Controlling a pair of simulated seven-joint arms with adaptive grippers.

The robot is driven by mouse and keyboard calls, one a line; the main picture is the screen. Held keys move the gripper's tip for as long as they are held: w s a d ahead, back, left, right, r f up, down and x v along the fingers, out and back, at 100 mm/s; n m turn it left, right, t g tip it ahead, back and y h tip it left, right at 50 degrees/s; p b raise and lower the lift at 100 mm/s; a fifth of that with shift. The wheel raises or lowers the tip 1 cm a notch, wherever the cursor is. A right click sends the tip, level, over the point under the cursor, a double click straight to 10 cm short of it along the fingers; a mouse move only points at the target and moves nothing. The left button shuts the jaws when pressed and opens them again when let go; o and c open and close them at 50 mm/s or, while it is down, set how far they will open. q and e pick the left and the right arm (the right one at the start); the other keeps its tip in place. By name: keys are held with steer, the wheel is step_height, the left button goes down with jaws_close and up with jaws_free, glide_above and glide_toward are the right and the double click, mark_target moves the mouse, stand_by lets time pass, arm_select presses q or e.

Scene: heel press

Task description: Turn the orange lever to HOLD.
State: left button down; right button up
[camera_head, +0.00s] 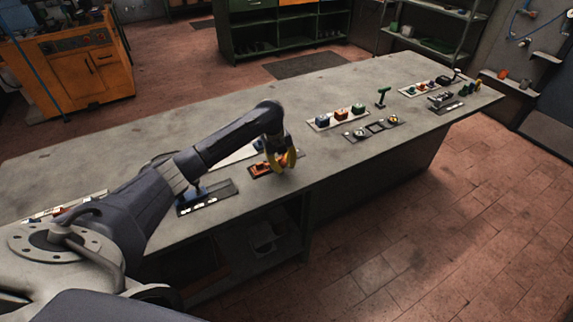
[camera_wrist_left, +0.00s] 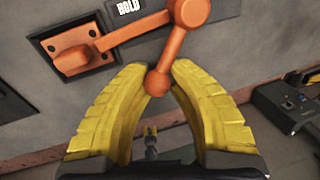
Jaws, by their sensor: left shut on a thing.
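The orange lever (camera_wrist_left: 174,48) shows in the wrist view, running from a round orange hub at the top down to a ball knob. My left gripper (camera_wrist_left: 157,78) has yellow fingers closed around that knob end. A white HOLD label (camera_wrist_left: 128,6) on a dark plate is at the top edge, left of the hub. An orange bar also runs from near the hub left to an orange block (camera_wrist_left: 76,58). In the head view my left gripper (camera_head: 286,162) is over the right part of the orange lever's panel (camera_head: 262,171), partly hiding it. My right gripper is not in view.
The grey bench (camera_head: 350,90) carries other panels. A blue-handled device (camera_head: 196,191) stands left of the gripper.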

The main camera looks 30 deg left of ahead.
arm_select(q)
steer(key=shift+s+a+f, duration=0.1)
steer(key=shift+a, duration=0.2)
steer(key=c, duration=1.3)
jaws_free()
steer(key=shift+o, duration=1.4)
steer(key=shift+d, duration=0.1)
step_height(320, 180, up, 12)
steer(key=s+a, duration=0.1)
steer(key=shift+s+a, duration=0.25)
steer(key=shift+s, duration=0.1)
